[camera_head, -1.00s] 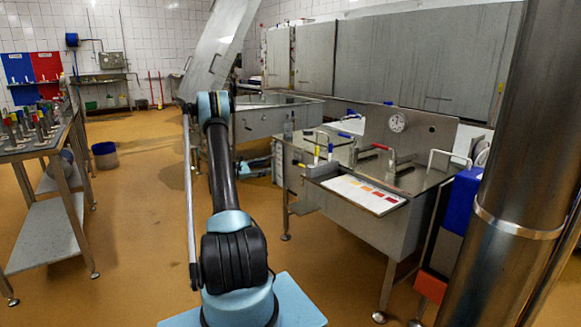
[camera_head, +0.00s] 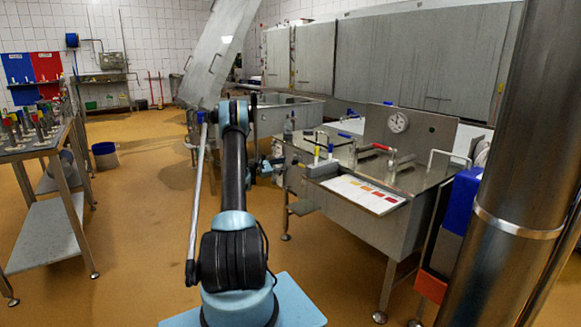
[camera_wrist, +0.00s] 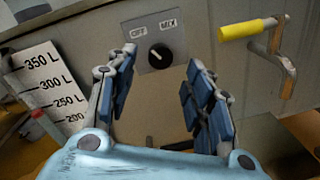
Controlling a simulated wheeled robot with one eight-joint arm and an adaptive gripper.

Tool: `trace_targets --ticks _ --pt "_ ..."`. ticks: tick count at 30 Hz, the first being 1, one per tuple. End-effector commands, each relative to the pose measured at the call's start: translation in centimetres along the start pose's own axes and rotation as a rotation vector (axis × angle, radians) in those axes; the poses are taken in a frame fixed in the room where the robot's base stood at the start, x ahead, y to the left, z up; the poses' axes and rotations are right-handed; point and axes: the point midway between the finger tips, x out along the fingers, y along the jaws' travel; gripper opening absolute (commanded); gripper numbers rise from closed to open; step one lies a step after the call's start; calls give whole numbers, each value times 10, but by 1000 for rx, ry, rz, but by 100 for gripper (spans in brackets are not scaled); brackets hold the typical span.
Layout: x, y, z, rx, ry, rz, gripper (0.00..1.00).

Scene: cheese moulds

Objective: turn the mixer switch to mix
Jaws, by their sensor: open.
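The mixer switch (camera_wrist: 159,53) is a round black knob on a grey plate (camera_wrist: 153,40), labelled OFF at upper left and MIX at upper right, in the wrist view. A pale mark on the knob seems to point up-left, towards OFF, but it is small. My gripper (camera_wrist: 158,88) is open, with one blue-padded finger on each side below the plate. Nothing is between the fingers. The knob lies ahead of and between the fingertips, apart from them. In the head view my gripper (camera_head: 273,166) is small beside the steel vat's left end; the switch cannot be made out there.
A yellow-handled lever (camera_wrist: 252,29) sticks out right of the switch. A volume scale (camera_wrist: 55,90) marked in litres is on the left. In the head view the steel vat table (camera_head: 345,215) stands right of my arm; a table of tools (camera_head: 40,145) is far left. Floor between is clear.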

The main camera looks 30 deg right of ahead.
Motion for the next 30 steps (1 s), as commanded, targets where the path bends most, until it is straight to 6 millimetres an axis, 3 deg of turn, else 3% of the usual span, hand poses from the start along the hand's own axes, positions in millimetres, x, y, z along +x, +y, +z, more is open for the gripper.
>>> trace_targets --ticks 3,9,22,23,28,30 --pt "21 -1 0 0 -1 -1 47" --pt "44 0 0 0 0 -1 47" --pt "52 0 0 0 0 0 47" --pt "52 0 0 0 0 0 45" --pt "52 0 0 0 0 0 7" --pt "52 0 0 0 0 0 3"
